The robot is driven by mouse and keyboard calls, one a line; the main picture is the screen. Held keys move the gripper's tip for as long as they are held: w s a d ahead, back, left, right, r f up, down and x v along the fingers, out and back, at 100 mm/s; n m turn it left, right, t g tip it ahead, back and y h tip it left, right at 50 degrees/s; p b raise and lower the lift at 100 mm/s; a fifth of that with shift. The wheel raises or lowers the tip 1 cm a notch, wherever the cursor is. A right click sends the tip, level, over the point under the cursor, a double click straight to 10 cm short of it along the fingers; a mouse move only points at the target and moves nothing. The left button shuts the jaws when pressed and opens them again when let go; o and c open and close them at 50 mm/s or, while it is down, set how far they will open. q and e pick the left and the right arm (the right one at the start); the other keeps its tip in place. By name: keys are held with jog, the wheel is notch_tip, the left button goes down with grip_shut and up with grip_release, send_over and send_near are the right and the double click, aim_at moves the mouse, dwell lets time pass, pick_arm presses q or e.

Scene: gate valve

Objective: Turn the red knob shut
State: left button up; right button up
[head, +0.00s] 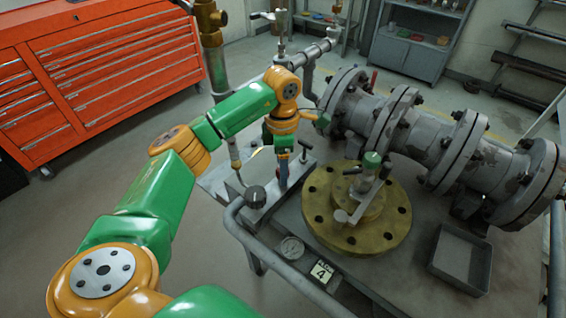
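My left arm reaches in from the left, and its gripper (283,168) points down over the grey plate at the left of the cart. Its fingers are small and partly merge with the dark blue and red parts there, so I cannot tell whether they are open or shut. I cannot clearly make out a red knob; it may be hidden at the gripper. A black round knob (255,196) stands on the plate, left of and nearer than the gripper. A small red upright piece (373,79) shows behind the flanged pipe. My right gripper is not in view.
A brass flange (330,222) with a green-capped fitting (371,162) lies right of the gripper. A large flanged pipe (422,135), a grey tray (461,258), a gauge (291,248) and a tag marked 4 (322,271) are nearby. A cart rail (240,232) runs in front.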

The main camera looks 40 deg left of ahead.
pick_arm(q)
jog(key=shift+w+f, duration=0.1)
jog(key=shift+f, duration=0.05)
grip_shut()
jog(key=shift+m, duration=0.4)
jog(key=m, duration=0.3)
jog(key=shift+m, duration=0.4)
jog(key=m, duration=0.9)
jog(key=shift+m, duration=2.2)
